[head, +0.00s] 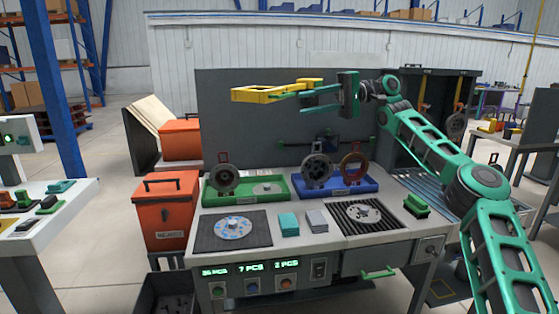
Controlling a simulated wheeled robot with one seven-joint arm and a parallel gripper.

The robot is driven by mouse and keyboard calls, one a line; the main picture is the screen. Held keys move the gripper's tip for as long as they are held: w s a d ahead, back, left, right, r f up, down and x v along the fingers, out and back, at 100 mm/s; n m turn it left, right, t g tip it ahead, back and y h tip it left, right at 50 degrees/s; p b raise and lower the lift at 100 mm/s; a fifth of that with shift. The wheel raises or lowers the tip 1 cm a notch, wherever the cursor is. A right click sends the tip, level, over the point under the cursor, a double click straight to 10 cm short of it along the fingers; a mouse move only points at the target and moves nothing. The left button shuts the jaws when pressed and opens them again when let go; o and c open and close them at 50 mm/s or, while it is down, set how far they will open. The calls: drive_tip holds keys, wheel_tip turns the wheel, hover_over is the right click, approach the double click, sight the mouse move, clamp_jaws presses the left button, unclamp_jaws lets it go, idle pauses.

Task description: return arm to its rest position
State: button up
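My arm, green and grey, rises from the lower right and bends left over the back of the workbench. My gripper (290,104) is raised in front of the dark back panel, pointing left. Its two green fingers are apart, with the panel visible between them. A yellow bar-like frame (255,94) shows at and beyond the upper finger. I cannot tell whether it touches the finger.
The bench (290,254) below holds a green tray (248,199) and a blue tray (338,193) with upright round parts, and two dark mats with discs. Orange bins (168,212) stand left. A dark cabinet (441,95) stands behind my arm. Floor at left is partly clear.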

drive_tip(key=s+a+f+h, duration=0.6)
drive_tip(key=s+a, duration=0.4)
drive_tip(key=a, duration=0.2)
drive_tip(key=s+d+f+m+t+h, duration=0.1)
drive_tip(key=s+d+f+h, duration=0.15)
drive_tip(key=f, duration=0.45)
drive_tip(key=s+d+f+t+h, duration=0.1)
drive_tip(key=s+d+f+h, duration=0.2)
drive_tip(key=f, duration=0.4)
drive_tip(key=s+d+f+m+t+h, duration=0.1)
drive_tip(key=s+d+f, duration=0.15)
drive_tip(key=d, duration=0.45)
drive_tip(key=s+d+f+m+h, duration=0.1)
drive_tip(key=s+d+m, duration=0.1)
drive_tip(key=s+d, duration=0.35)
drive_tip(key=s+d+f+m+t+h, duration=0.1)
drive_tip(key=s+d+f+h, duration=0.1)
drive_tip(key=d, duration=0.6)
drive_tip(key=s+d+f+m, duration=0.2)
drive_tip(key=s+d, duration=0.7)
drive_tip(key=s, duration=0.3)
drive_tip(key=s+d+f+m+t, duration=0.1)
drive_tip(key=s+d+f+m, duration=0.2)
drive_tip(key=s+d, duration=0.6)
drive_tip(key=s, duration=0.2)
drive_tip(key=shift+s+f, duration=0.15)
drive_tip(key=shift+s, duration=0.2)
